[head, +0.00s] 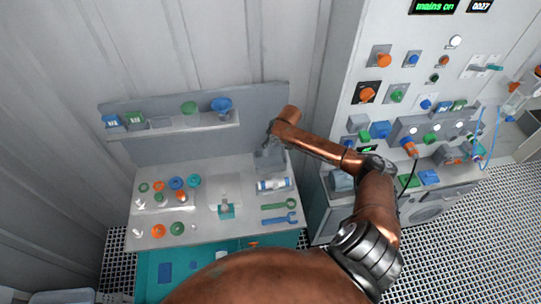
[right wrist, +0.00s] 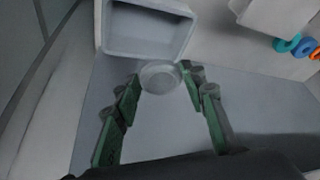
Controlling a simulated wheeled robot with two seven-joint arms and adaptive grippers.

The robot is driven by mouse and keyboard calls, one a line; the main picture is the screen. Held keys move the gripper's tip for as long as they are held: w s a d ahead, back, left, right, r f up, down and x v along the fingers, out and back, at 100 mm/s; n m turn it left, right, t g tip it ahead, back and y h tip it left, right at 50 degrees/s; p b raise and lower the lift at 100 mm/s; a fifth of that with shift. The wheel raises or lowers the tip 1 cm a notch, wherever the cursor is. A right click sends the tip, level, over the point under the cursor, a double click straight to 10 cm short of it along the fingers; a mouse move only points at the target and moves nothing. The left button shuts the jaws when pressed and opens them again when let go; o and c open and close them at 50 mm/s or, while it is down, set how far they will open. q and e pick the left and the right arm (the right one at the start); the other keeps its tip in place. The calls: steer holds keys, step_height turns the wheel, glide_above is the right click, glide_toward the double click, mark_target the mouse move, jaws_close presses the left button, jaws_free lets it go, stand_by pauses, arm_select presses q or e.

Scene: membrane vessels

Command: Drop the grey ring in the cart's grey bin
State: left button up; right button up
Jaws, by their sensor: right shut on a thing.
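The grey ring (right wrist: 160,78) shows in the right wrist view as a pale round piece between the tips of my right gripper (right wrist: 162,80). The gripper's green fingers are shut on it. The cart's grey bin (right wrist: 148,46) is just beyond the ring in that view, with its open mouth visible. The ring appears close to the bin's near rim, not inside it. In the head view the grey bin (head: 268,162) stands at the cart top's back right, and my right gripper (head: 272,130) is near and above it, small and partly unclear. My left gripper is out of view.
The cart top (head: 210,215) holds several coloured rings (head: 177,183) at left, a blue-and-white cylinder (head: 273,185) and green and blue wrenches (head: 280,218) at right. A shelf (head: 170,132) runs behind. A control panel (head: 400,60) with knobs stands to the right.

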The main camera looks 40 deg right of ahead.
step_height(320, 180, down, 6)
steer(key=d+b, duration=0.2)
steer(key=b, duration=0.4)
steer(key=shift+s+d+f, duration=0.15)
steer(key=shift+s+d, duration=0.15)
steer(key=shift+d, duration=0.05)
steer(key=o, duration=0.9)
steer(key=v, duration=1.2)
steer(key=shift+w+a, duration=0.1)
